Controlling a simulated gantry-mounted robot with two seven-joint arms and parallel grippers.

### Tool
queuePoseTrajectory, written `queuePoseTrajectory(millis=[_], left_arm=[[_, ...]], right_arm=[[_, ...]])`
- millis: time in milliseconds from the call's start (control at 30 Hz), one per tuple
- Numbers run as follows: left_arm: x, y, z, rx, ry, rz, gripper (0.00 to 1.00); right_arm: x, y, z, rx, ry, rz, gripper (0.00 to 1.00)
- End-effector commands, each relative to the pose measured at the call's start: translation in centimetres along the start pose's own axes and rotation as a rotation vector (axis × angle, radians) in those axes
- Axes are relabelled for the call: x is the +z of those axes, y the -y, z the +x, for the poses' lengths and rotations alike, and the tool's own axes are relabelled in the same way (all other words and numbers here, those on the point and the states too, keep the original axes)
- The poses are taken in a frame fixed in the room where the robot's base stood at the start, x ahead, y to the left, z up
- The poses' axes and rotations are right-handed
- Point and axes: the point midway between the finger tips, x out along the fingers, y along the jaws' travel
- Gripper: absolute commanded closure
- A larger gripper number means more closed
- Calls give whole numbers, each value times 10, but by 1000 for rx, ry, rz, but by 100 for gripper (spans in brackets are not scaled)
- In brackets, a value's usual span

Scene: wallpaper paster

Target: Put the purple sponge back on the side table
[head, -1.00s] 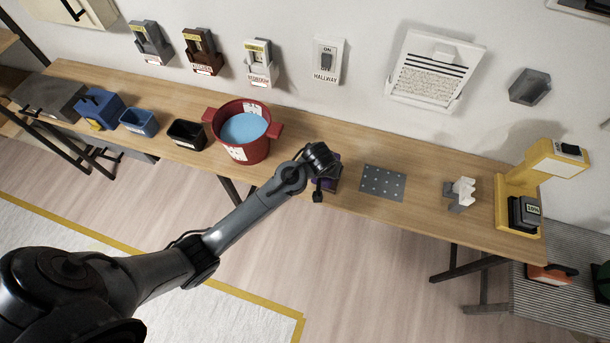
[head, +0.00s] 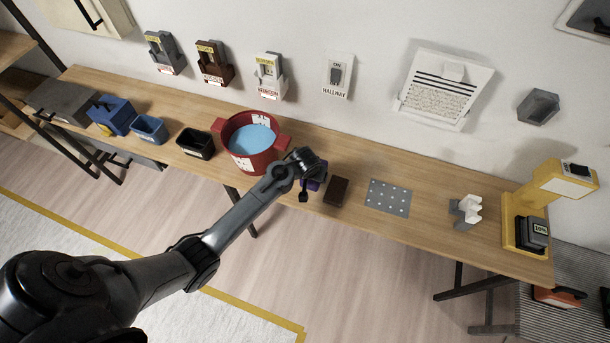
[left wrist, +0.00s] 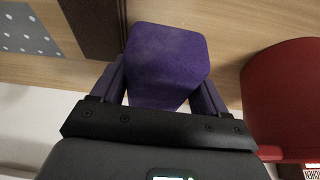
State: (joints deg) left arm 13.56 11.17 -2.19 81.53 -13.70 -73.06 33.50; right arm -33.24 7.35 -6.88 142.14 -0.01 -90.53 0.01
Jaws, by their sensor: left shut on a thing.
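The purple sponge (left wrist: 167,58) is a block between the two fingers of my left gripper (left wrist: 165,92) in the left wrist view. In the head view my left gripper (head: 311,188) is over the long wooden table (head: 420,205), just right of the red bucket (head: 282,141), and mostly hides the sponge. The gripper is shut on the sponge; I cannot tell whether the sponge touches the tabletop. A separate striped-top table (head: 585,262), possibly the side table, is partly in view at the lower right. My right gripper is not in view.
A dark brown block (head: 337,191) lies just right of the gripper. Beyond it are a grey dotted plate (head: 388,197), a white holder (head: 467,209) and a yellow stand (head: 512,236). Blue and black bins (head: 195,144) stand left of the bucket. An orange-based tool (head: 558,297) is at the striped table.

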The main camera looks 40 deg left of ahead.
Motion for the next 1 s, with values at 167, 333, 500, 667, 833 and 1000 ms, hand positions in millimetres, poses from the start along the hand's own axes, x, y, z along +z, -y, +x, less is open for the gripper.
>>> queuePoseTrajectory(millis=[167,333,500,667,833,1000], left_arm=[[-5,25,19,0,0,-1,58],[-7,34,27,1,-2,1,58],[-3,35,37,1,1,1,58],[3,35,52,0,2,0,58],[7,35,60,1,-1,1,58],[7,35,61,1,-2,0,58]], right_arm=[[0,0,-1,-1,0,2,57],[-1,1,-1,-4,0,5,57],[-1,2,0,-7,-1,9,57],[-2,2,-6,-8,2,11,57],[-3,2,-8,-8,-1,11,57],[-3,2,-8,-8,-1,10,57]])
